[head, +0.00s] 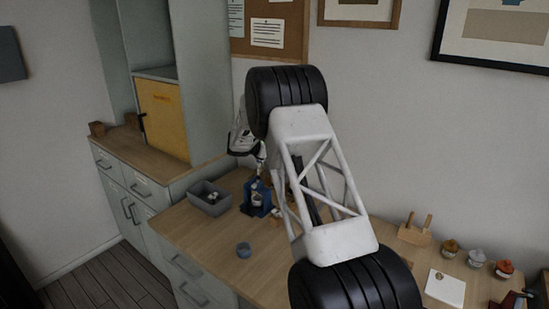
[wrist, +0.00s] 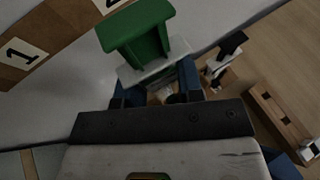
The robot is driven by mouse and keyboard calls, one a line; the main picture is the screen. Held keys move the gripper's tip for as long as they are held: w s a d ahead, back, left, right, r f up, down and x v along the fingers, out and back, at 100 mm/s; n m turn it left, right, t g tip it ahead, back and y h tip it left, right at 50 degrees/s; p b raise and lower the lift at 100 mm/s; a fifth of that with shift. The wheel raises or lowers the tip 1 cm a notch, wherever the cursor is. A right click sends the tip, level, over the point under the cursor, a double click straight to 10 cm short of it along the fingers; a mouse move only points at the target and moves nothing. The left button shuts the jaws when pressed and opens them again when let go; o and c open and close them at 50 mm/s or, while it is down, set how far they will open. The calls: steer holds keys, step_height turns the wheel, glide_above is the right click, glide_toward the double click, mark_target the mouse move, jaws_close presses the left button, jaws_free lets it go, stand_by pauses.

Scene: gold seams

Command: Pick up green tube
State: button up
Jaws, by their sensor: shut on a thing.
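The green tube (wrist: 140,32) shows in the wrist view as a green piece with a flat, flanged end, above a pale grey plate-like part. My gripper (wrist: 158,85) is shut on it, with a dark blue finger on each side of its lower part. The tube's lower end is hidden between the fingers and behind the dark gripper bar. In the head view I cannot make out the green tube; my arm covers much of that part of the bench.
A wooden holder (head: 414,234) and several small jars stand at the right. A numbered board (wrist: 22,52) shows in the wrist view. The front bench is mostly clear.

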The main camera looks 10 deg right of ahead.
steer(key=shift+r, duration=0.15)
stand_by(0.5)
steer(key=s+a+r, duration=0.3)
steer(key=s+a, duration=0.2)
steer(key=s, duration=0.2)
steer(key=s+a+r, duration=0.4)
steer(key=s+a, duration=0.1)
steer(key=s, duration=0.2)
steer(key=shift+r+n+t, duration=0.25)
steer(key=shift+n+t, duration=0.05)
steer(key=shift+t, duration=0.1)
steer(key=shift+s+f, duration=0.1)
steer(key=shift+f, duration=0.15)
steer(key=shift+f, duration=2.05)
steer(key=shift+f, duration=1.35)
stand_by(1.9)
